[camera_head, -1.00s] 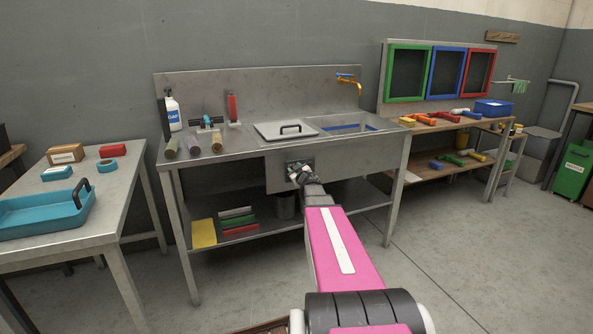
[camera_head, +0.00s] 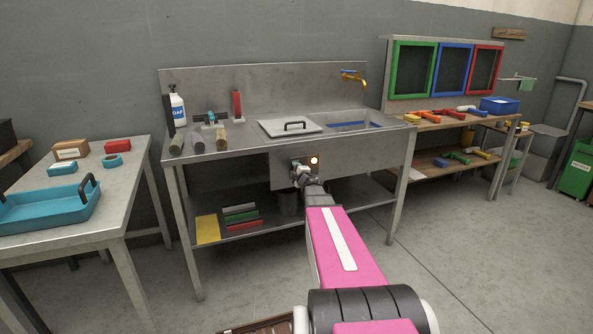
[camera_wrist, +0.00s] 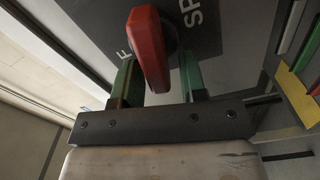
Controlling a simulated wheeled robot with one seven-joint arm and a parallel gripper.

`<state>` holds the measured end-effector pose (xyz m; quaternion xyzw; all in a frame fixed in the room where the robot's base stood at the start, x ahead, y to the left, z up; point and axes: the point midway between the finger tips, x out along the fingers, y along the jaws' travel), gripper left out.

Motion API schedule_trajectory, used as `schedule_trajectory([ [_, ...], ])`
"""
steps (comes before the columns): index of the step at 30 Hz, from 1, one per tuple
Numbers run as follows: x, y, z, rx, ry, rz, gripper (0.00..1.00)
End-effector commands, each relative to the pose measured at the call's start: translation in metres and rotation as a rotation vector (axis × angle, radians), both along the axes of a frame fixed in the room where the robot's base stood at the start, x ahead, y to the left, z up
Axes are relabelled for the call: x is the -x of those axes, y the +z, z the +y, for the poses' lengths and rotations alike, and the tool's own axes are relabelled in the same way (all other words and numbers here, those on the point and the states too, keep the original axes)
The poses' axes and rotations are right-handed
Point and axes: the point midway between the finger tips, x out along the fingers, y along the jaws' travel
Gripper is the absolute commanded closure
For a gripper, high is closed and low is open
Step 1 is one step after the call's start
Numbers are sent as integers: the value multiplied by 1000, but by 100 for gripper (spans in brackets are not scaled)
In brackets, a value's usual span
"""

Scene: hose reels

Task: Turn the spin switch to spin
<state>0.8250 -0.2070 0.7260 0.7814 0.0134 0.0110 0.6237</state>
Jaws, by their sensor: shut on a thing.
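The spin switch is a red knob (camera_wrist: 150,50) on a dark plate (camera_wrist: 98,28) with white lettering in the wrist view. An "F" shows to its left and "SP" to its right; the rest of the lettering is hidden. My gripper (camera_wrist: 158,75) has its green-sided fingers on either side of the knob and is shut on it. The knob is nearly upright in the wrist view, leaning slightly. In the head view, my gripper (camera_head: 300,175) is at the panel on the sink front, covering the switch. A lamp (camera_head: 314,160) glows on that panel.
The steel sink bench (camera_head: 345,160) carries a grey lid with a handle (camera_head: 292,127) and a brass tap (camera_head: 354,82). A side table (camera_head: 120,190) with a blue tray (camera_head: 45,208) stands left.

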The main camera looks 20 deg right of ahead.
Motion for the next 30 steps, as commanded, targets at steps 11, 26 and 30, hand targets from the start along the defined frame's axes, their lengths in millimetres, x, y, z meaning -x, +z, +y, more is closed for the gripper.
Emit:
schedule_trajectory([
  [11, 1, -7, 0, 195, -3, -3, 85],
  [26, 1, -8, -1, 239, -5, -3, 86],
  [30, 1, -8, -1, 239, -6, -3, 86],
])
